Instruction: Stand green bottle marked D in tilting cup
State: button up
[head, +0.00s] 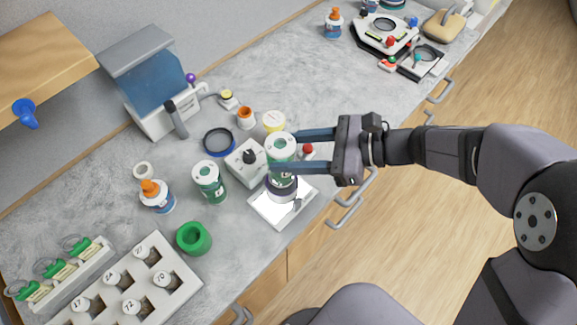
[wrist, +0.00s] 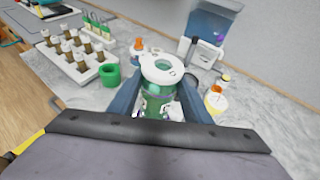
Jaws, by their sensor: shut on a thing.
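My gripper (head: 272,151) is shut on a green bottle (head: 281,147) with a white top, one finger on each side of it. A second green bottle with a white top (head: 208,179) stands to the left.
A white box with a black knob (head: 246,158) stands close left of the cup. A green ring-shaped holder (head: 193,238), an orange-capped bottle (head: 156,195) and a white rack of vials (head: 163,252) are further left. The counter's front edge is near the base. Clear counter lies at upper middle.

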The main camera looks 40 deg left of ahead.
jog(key=shift+f+p, duration=0.45)
jog(key=shift+f, duration=2.4)
jog(key=shift+f, duration=0.1)
jog(key=shift+f+b, duration=0.25)
jog(key=shift+b, duration=0.05)
jog(key=o, duration=1.3)
jog(key=shift+o, duration=0.2)
jog(key=shift+r, duration=0.15)
